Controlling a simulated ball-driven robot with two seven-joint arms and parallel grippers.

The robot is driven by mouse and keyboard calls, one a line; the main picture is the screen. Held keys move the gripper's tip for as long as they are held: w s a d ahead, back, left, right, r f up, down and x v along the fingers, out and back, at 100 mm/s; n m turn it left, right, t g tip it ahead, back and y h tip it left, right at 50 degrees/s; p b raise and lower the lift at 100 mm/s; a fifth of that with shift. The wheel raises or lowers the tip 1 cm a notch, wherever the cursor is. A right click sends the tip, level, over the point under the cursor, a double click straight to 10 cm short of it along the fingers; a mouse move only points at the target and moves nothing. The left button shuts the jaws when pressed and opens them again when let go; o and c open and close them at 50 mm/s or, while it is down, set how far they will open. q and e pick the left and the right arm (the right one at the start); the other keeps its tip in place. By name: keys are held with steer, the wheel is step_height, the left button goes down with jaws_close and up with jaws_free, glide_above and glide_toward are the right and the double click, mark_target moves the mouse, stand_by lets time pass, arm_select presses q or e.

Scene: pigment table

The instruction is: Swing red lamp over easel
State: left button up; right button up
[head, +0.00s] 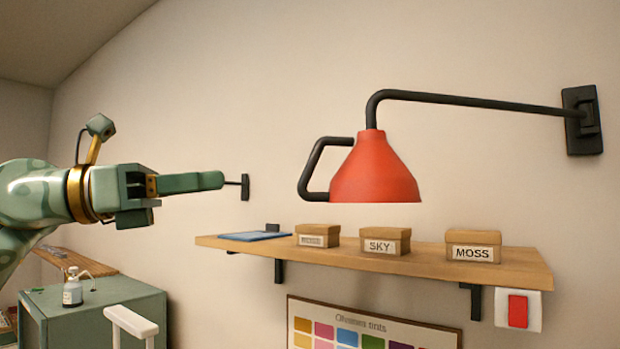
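The red lamp (375,168) hangs shade-down from a black swing arm (470,101), which runs right to a black wall bracket (582,120). A black loop handle (310,172) sticks out from the shade's left side. The lamp is above the shelf. My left gripper (218,180) is left of the lamp, pointing right, at about shade height in the picture and clear of the handle. Its fingers overlap from this side, so their gap cannot be judged. My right gripper is not in view. No easel can be made out.
A wooden shelf (420,269) bears several labelled boxes, among them SKY (385,246) and MOSS (473,253), and a blue flat item (255,236). A red switch (518,311) and tint chart (370,322) are below. A green cabinet (110,300) stands lower left. A small wall bracket (245,187) is behind my gripper.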

mark_target(310, 166)
arm_select(q)
steer(key=shift+y, duration=0.8)
steer(key=r+p+x, duration=0.1)
steer(key=x, duration=0.3)
steer(key=p+x, duration=0.2)
steer(key=x, duration=0.3)
steer(key=r+p+x, duration=0.1)
steer(key=x, duration=0.4)
steer(key=shift+s+d+r+p, duration=0.1)
steer(key=shift+d+r+p, duration=0.05)
steer(key=shift+r+p, duration=0.25)
jaws_close()
